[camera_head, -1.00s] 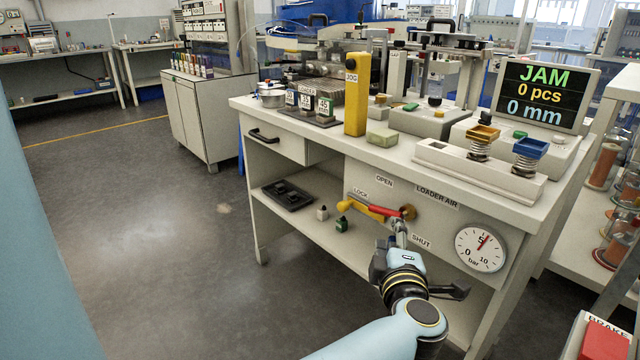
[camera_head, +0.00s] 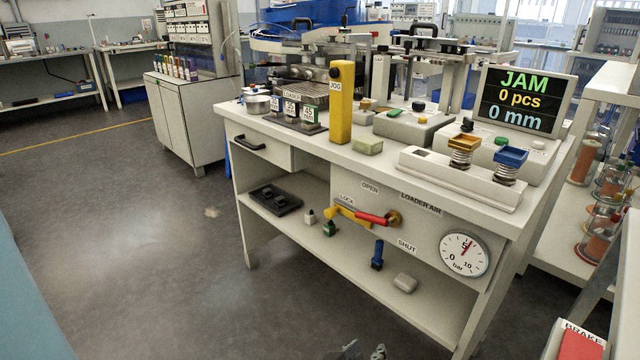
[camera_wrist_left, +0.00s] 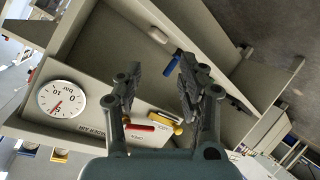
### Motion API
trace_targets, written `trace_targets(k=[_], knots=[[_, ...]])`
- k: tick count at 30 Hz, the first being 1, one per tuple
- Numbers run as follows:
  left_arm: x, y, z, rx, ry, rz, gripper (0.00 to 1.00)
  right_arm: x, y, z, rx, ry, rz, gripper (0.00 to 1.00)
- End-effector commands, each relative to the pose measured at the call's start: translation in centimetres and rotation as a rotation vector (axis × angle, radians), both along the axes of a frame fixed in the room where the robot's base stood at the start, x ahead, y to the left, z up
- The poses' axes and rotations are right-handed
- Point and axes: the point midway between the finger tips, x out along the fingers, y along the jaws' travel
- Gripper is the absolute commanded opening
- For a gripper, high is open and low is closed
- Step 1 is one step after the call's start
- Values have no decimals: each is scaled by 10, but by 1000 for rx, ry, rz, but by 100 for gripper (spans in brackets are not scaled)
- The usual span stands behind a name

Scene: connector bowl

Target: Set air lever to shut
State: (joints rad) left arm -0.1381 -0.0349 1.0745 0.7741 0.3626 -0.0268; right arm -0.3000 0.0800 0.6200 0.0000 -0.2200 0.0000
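The air lever (camera_head: 372,219) has a red handle on a brass pivot on the loader bench's front panel. It points left from the pivot, roughly level, beside a yellow lock piece (camera_head: 345,213). The OPEN label (camera_head: 370,187) is above it and the SHUT label (camera_head: 407,246) below right. My left gripper (camera_head: 362,350) shows only its tips at the bottom edge, apart from the lever. In the left wrist view the gripper (camera_wrist_left: 156,75) is open and empty, and the red handle (camera_wrist_left: 140,127) shows beyond the fingers. My right gripper is not in view.
A pressure gauge (camera_head: 464,255) sits right of the lever, its needle near 5 bar. The lower shelf (camera_head: 330,245) holds a black tray (camera_head: 275,199), small bottles, a blue upright item (camera_head: 377,255) and a grey block (camera_head: 405,283). The screen (camera_head: 522,99) reads JAM. Floor left of the bench is clear.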

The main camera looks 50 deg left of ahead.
Motion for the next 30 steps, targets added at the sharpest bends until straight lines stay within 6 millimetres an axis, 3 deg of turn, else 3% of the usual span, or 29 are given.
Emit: trace_targets(k=[6,18,24,30], knots=[[-35,-7,-34,52,134,-110,40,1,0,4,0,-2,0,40],[-99,-12,-83,122,346,-273,40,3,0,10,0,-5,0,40],[-117,-13,-94,139,402,-314,40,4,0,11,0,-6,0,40],[-122,-13,-97,142,415,-323,40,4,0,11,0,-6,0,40]])
